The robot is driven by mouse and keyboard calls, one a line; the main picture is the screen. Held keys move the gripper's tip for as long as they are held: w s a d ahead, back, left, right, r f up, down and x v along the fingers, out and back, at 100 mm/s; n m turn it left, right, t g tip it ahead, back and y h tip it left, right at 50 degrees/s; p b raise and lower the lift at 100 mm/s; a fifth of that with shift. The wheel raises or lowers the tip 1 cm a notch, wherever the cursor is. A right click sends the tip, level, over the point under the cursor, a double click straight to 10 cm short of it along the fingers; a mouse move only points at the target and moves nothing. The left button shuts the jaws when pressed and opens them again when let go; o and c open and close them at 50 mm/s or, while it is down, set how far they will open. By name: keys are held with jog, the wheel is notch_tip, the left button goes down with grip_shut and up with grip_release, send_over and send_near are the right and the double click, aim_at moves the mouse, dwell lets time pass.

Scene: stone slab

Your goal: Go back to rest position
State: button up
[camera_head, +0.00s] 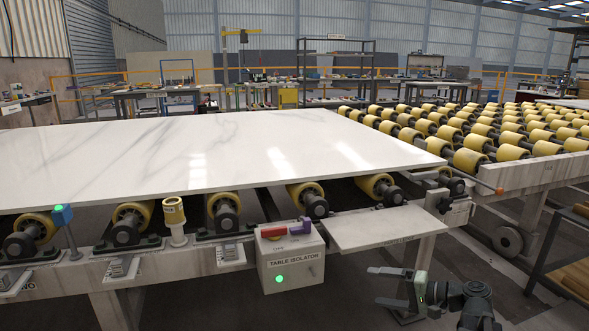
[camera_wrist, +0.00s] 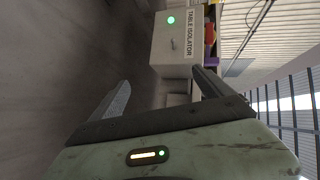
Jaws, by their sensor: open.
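My gripper (camera_head: 382,287) is at the lower right of the head view, in front of and below the roller table, to the right of the table isolator box. Its two fingers are apart with nothing between them. In the wrist view my gripper (camera_wrist: 162,95) also shows open and empty. The grey table isolator box (camera_head: 290,258) hangs at the table's front edge, with a lit green light and red and purple parts on top. The box also shows in the wrist view (camera_wrist: 172,48), turned sideways and beyond the fingertips, apart from them.
A white marble slab (camera_head: 230,150) lies on the yellow rollers of the table. A small flat shelf (camera_head: 385,228) sticks out right of the box. More rollers (camera_head: 480,130) stand at the right. A dark rack (camera_head: 570,255) is at the right edge. Workbenches line the back.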

jog(key=s+a+f+n+g+h, duration=0.35)
jog(key=a+f, duration=0.35)
jog(key=a, duration=0.3)
jog(key=s+a+f+n+g+h, duration=0.3)
jog(key=a+f+g+h, duration=0.15)
jog(key=a+f, duration=0.35)
jog(key=s+d+f+h, duration=0.1)
jog(key=s+d+h, duration=0.1)
jog(key=d+h, duration=0.35)
notch_tip(320, 180, up, 38)
jog(key=d+y+p, duration=0.1)
jog(key=d+p, duration=0.1)
jog(key=p, duration=3.6)
jog(key=shift+w+d+f+m+p, duration=0.15)
jog(key=shift+w+m+p, duration=0.05)
jog(key=shift+m+p, duration=0.15)
jog(key=shift+y, duration=0.25)
